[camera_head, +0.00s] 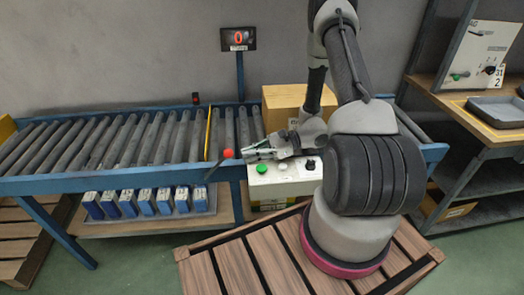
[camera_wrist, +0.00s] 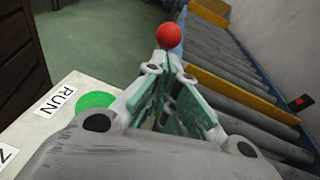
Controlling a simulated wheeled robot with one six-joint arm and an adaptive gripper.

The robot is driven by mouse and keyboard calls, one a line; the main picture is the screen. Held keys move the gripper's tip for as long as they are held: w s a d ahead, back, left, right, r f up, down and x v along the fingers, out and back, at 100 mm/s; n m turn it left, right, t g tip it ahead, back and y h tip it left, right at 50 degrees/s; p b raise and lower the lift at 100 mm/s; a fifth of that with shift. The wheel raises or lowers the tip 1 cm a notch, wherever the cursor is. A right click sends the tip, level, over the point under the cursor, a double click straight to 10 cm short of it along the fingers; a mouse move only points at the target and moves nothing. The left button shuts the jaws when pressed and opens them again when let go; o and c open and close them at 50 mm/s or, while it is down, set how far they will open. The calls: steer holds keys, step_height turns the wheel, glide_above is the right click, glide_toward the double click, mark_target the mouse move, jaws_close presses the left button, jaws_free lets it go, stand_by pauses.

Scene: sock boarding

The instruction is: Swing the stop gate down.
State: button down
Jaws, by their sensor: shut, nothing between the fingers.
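The stop gate looks like a thin yellow bar (camera_head: 208,135) across the roller conveyor; it also shows as a yellow bar in the wrist view (camera_wrist: 235,92). How far it stands above the rollers is hard to tell. A lever with a red ball knob (camera_head: 228,153) and a dark rod sticks out at the conveyor's front edge, below the bar. My gripper (camera_head: 248,153) is shut and empty, just right of the knob. In the wrist view the red knob (camera_wrist: 168,36) is straight ahead, beyond my fingertips (camera_wrist: 166,64); whether they touch is unclear.
A control box (camera_head: 283,180) with a green RUN button (camera_head: 262,168) is under my gripper. A cardboard box (camera_head: 287,105) stands behind it. Several blue packs (camera_head: 145,203) sit on the lower shelf. A display (camera_head: 238,39) reads 0. The rollers (camera_head: 110,140) left of the bar are empty.

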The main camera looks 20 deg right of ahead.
steer(key=shift+x, duration=1.1)
steer(key=shift+w+a+r+h, duration=0.1)
steer(key=shift+a+r+h, duration=0.15)
steer(key=shift+r+h, duration=0.2)
steer(key=shift+r, duration=0.1)
steer(key=w+a+r+h, duration=0.2)
steer(key=a, duration=0.4)
steer(key=w+a+r+g+h, duration=0.1)
steer(key=w+a+h, duration=0.1)
steer(key=a, duration=0.4)
steer(key=w+a+r+g+h, duration=0.1)
steer(key=w+a+r+h, duration=0.1)
steer(key=a+h, duration=0.2)
steer(key=shift+a+r+m, duration=0.3)
steer(key=shift+a, duration=1.05)
